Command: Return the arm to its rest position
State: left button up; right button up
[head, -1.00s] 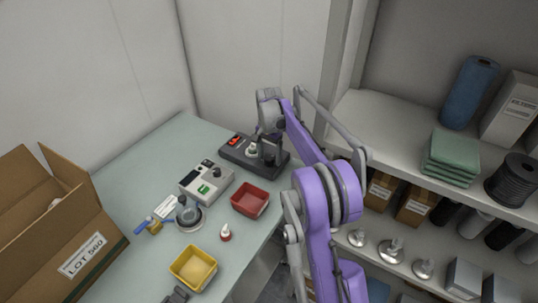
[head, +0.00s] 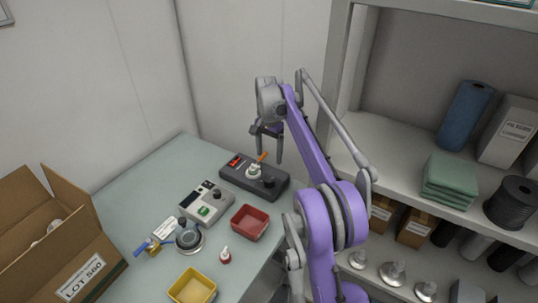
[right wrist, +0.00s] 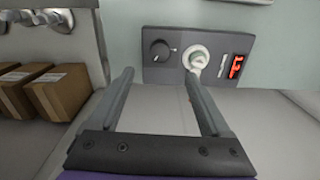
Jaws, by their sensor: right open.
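My right gripper (head: 267,147) is open and empty, raised above the back of the dark device (head: 238,178) on the table. In the right wrist view, its two fingers (right wrist: 158,76) are spread wide with nothing between them. The dark device also shows there (right wrist: 160,72), with a black knob, a red display and a small white bottle-like piece (right wrist: 198,58) on a round seat. In the head view this piece (head: 254,170) has an orange tip. My left gripper is not in view.
A cardboard box (head: 110,262) stands at left. A loaded shelf unit (head: 405,145) stands close on the right.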

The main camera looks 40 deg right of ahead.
dwell(0.3)
jog(key=s+a+r+n+t, duration=0.1)
jog(key=s+a+n+t, duration=0.2)
jog(key=s+a+n, duration=0.75)
jog(key=s+a+f+n+t, duration=0.1)
jog(key=s+a+f, duration=0.4)
jog(key=s+a, duration=0.2)
jog(key=s+a+f+n+t, duration=0.1)
jog(key=s+a+f, duration=0.4)
jog(key=s, duration=0.6)
jog(key=shift+a+f+n+t, duration=0.3)
jog(key=shift+a+n, duration=0.45)
jog(key=shift+a, duration=0.25)
jog(key=shift+s, duration=0.1)
dwell(0.8)
